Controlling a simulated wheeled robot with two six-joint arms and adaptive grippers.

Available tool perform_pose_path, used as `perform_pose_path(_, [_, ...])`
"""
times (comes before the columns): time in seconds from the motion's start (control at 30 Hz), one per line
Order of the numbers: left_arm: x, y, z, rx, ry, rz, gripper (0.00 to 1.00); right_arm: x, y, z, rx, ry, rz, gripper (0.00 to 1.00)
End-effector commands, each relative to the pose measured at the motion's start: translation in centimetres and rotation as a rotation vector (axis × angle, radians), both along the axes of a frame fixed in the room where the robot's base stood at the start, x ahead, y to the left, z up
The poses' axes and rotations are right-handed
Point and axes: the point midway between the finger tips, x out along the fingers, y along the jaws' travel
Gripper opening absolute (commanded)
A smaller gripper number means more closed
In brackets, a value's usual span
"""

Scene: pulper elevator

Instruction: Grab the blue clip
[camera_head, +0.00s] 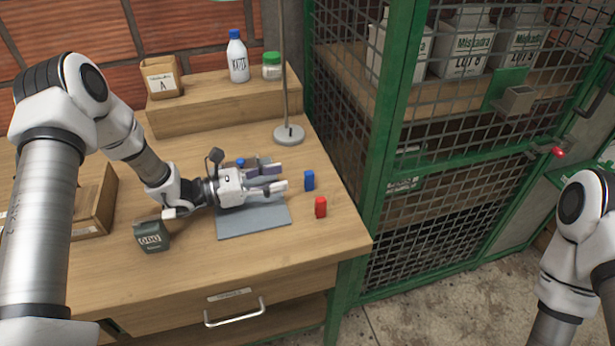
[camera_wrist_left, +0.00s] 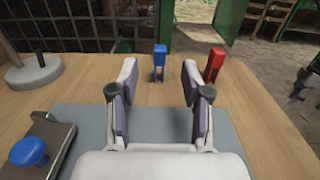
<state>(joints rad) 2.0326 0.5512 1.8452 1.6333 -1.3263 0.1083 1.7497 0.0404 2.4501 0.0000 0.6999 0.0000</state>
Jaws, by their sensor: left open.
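The blue clip (camera_head: 309,180) stands on the wooden table, just beyond the fingertips of my left gripper (camera_head: 284,178). In the left wrist view the blue clip (camera_wrist_left: 159,60) shows between the two open fingers (camera_wrist_left: 158,75), a little ahead of them. It does not look touched. A red clip (camera_head: 320,207) stands beside it, nearer the table's front edge. In the left wrist view the red clip (camera_wrist_left: 215,64) is to the right, outside the fingers. My left gripper is low over the grey mat (camera_head: 262,221), open and empty. My right arm shows at the right edge, its gripper out of view.
A metal device with a blue knob (camera_wrist_left: 28,151) lies left of the gripper. A lamp-like stand (camera_head: 288,134) rises behind. A green mesh cage (camera_head: 385,120) borders the table's right. Bare table surrounds the clips.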

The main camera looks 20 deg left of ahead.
Motion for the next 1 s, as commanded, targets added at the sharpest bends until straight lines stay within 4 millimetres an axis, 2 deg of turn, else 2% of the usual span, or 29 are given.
perform_pose_path(0.03, [0.0,-0.1,-0.9,0.002,0.003,-0.002,0.48,0.0,0.0,0.0,0.000,0.000,0.000,0.45])
perform_pose_path(0.23, [1.4,-2.2,-0.5,0.002,0.000,-0.003,0.48,0.0,0.0,0.3,0.000,0.000,0.000,0.45])
perform_pose_path(0.47, [3.8,-5.8,-0.4,0.003,-0.001,-0.004,0.48,0.0,0.0,0.8,0.000,0.000,0.000,0.45])
perform_pose_path(0.73, [4.2,-6.2,-0.5,0.000,0.000,0.000,0.48,0.0,0.0,0.8,0.000,0.000,0.000,0.45])
perform_pose_path(0.8, [4.2,-6.2,-0.5,0.000,0.000,0.000,0.26,0.0,0.0,0.8,0.000,0.000,0.001,0.45])
perform_pose_path(0.9, [4.2,-6.2,-0.5,0.000,0.000,0.000,0.04,0.0,0.0,0.8,0.000,0.000,0.001,0.45])
perform_pose_path(1.0, [4.2,-6.2,-0.5,0.000,0.000,0.000,0.03,0.0,0.0,0.8,0.000,0.000,0.001,0.45])
